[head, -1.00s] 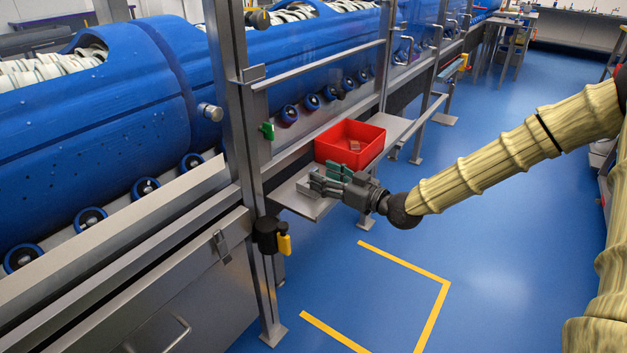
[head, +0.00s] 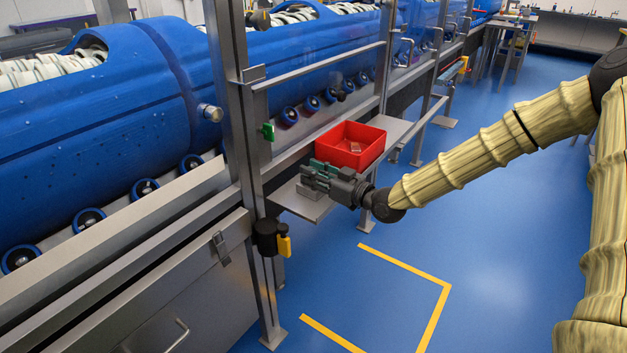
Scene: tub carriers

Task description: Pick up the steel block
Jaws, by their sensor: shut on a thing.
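My gripper (head: 316,178) is over the steel shelf, just to the left of and in front of the red tub. Its fingers are shut on a small grey piece, the steel block (head: 306,173), at the fingertips. The fingers hide most of the block, and I cannot tell whether it still touches the shelf. My arm reaches in from the right.
The red tub (head: 373,154) stands open on the steel shelf (head: 299,205) and holds a small brownish-grey piece (head: 355,147). A steel upright (head: 229,110) and a rail (head: 320,63) stand close by. Blue floor (head: 480,260) is clear in front.

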